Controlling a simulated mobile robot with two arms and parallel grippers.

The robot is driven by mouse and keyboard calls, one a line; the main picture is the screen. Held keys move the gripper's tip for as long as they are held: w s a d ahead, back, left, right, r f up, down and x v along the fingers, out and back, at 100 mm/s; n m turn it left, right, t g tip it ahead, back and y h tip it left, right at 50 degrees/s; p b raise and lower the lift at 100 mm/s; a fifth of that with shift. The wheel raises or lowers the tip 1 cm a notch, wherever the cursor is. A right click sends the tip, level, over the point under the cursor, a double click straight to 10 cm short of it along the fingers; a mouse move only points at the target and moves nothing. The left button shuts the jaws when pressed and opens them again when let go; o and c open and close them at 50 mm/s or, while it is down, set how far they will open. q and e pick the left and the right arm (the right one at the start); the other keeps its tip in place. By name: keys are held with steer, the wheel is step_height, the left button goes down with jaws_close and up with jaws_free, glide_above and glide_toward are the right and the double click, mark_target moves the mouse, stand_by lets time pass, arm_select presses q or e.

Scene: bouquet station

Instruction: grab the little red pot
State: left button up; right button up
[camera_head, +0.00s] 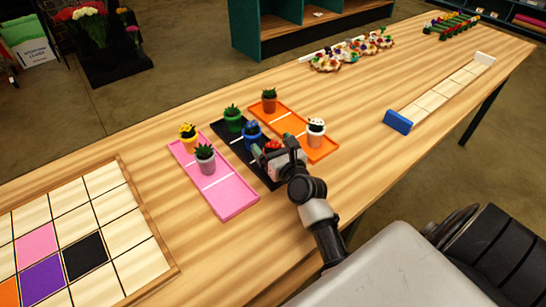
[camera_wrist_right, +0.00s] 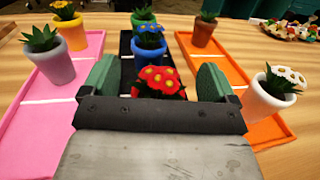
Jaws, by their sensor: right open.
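The little red pot (camera_wrist_right: 136,93) holds red flowers with yellow centres. It stands near the front of the black tray (camera_wrist_right: 127,72), and its lower part is hidden by my gripper body. In the head view only a bit of its red flowers (camera_head: 271,145) shows beside my gripper. My right gripper (camera_wrist_right: 157,80) is open, with its two green fingers apart, one to each side of the red flowers. In the head view the right gripper (camera_head: 270,155) is over the front of the black tray. My left gripper is out of view.
Behind the red pot stand a blue pot (camera_wrist_right: 149,54) and a green pot (camera_head: 233,124). The pink tray (camera_head: 232,199) holds yellow-flowered and grey pots at left. The orange tray (camera_head: 293,122) holds a brown pot and a white pot (camera_wrist_right: 264,104), close to the right finger.

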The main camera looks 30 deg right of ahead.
steer(key=shift+r, duration=0.1)
steer(key=c, duration=1.2)
steer(key=shift+r, duration=0.1)
